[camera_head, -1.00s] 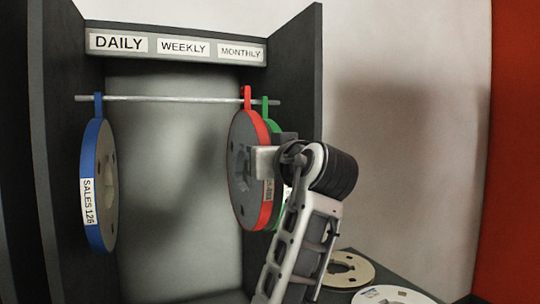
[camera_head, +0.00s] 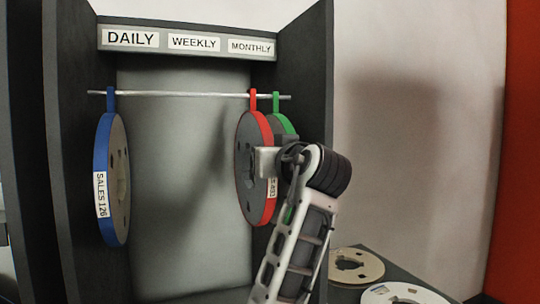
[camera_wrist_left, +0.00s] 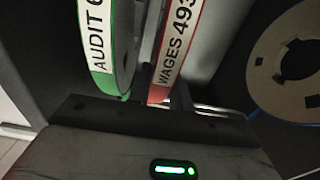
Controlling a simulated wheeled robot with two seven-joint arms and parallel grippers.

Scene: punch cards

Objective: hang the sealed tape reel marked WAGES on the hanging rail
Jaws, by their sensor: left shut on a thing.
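The WAGES reel (camera_head: 262,210) has a red rim and grey side, and stands upright near the right end of the hanging rail (camera_head: 180,95). In the left wrist view its label reads WAGES 493 (camera_wrist_left: 178,45). Its red tab (camera_head: 253,100) crosses the rail and reaches a little above it; I cannot tell whether the hook bears on the rail. My left gripper (camera_head: 268,162) is shut on the WAGES reel at its near right edge. The fingertips are partly hidden. My right gripper is not in view.
A green AUDIT reel (camera_head: 284,125) hangs close on the right, partly hidden. A blue SALES 126 reel (camera_head: 103,205) hangs at the rail's left end. The sign (camera_head: 190,42) reads DAILY, WEEKLY, MONTHLY. Loose reels (camera_head: 345,275) lie at lower right. Mid-rail is free.

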